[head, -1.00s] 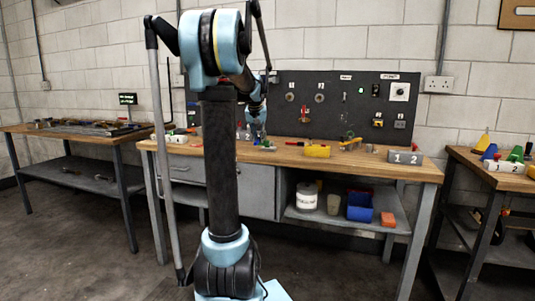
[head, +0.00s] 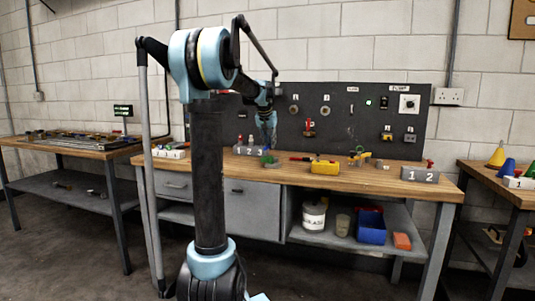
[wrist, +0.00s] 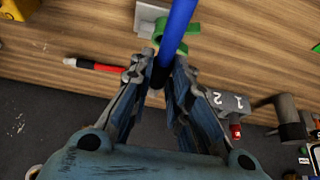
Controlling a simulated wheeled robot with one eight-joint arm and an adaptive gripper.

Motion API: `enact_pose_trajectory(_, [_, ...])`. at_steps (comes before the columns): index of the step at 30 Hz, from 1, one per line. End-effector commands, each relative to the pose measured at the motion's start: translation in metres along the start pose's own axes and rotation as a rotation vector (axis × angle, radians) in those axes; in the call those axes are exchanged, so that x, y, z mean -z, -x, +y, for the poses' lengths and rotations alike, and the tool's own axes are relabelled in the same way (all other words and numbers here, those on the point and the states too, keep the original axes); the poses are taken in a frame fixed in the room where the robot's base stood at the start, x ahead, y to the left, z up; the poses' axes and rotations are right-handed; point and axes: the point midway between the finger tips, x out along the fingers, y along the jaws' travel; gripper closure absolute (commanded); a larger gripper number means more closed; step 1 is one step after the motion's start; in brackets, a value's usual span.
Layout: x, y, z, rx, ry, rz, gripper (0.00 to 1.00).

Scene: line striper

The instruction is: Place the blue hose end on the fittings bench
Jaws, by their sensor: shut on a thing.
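My gripper (wrist: 166,68) is shut on the dark lower end of the blue hose end (wrist: 177,25) in the wrist view. The blue length runs up out of the picture, in front of a green ring-like piece (wrist: 190,42) beside a grey plate. In the head view my gripper (head: 269,139) hangs over the middle wooden bench (head: 390,178), above a green piece (head: 268,161). Its fingers are too small there to make out. Whether the hose touches the green piece is unclear. No label shows which bench is the fittings bench.
A dark pegboard (head: 345,110) stands behind. Other benches stand left (head: 95,153) and right (head: 490,174).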

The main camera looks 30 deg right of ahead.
Motion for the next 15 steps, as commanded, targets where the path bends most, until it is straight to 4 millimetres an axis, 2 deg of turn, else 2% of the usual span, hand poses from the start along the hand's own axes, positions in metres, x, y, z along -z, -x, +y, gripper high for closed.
enact_pose_trajectory(9, [-0.015, -0.032, 0.003, -0.001, -0.003, 0.000, 1.00])
enact_pose_trajectory(15, [-0.018, -0.037, 0.003, -0.001, -0.003, 0.000, 1.00])
